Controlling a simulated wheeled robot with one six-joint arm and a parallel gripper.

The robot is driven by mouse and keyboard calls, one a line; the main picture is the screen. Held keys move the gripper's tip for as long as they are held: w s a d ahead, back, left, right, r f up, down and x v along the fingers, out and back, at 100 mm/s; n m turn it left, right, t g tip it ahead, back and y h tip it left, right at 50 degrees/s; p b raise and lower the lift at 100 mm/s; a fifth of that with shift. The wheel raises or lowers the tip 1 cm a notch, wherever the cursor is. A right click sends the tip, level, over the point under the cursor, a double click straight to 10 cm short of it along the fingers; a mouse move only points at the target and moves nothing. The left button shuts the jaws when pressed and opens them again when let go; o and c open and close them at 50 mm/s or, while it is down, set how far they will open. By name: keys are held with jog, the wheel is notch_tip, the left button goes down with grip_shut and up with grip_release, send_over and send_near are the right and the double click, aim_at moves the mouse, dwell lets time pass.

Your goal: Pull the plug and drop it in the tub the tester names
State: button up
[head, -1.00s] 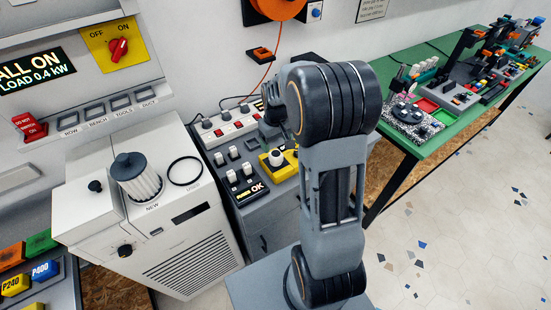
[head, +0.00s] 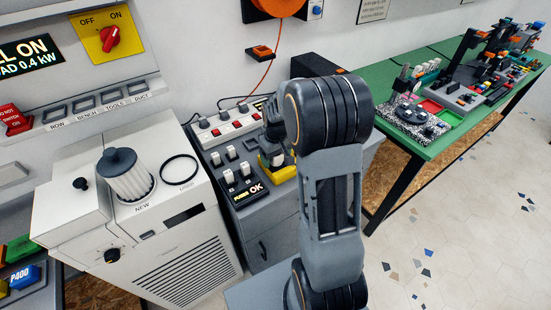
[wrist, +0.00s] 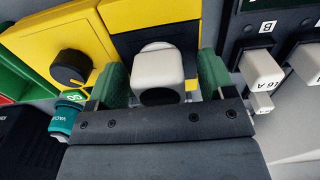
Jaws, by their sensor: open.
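A white plug (wrist: 158,65) stands in the black and yellow tester (wrist: 140,14), which also shows in the head view (head: 276,174). My gripper (wrist: 163,82) is open. Its green finger pads are on either side of the plug, and a gap shows at the right. I cannot tell whether the left pad touches it. In the head view my gripper (head: 273,146) is over the tester and partly hidden by my arm. No named tub can be made out.
White plugs (wrist: 262,68) stand close at the right, and a knob (wrist: 72,67) and teal plug (wrist: 64,118) at the left. A power strip (head: 228,128) is behind.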

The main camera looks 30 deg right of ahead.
dwell(0.8)
jog(key=c, duration=1.3)
jog(key=shift+r+p, duration=2.2)
jog(key=shift+r, duration=0.85)
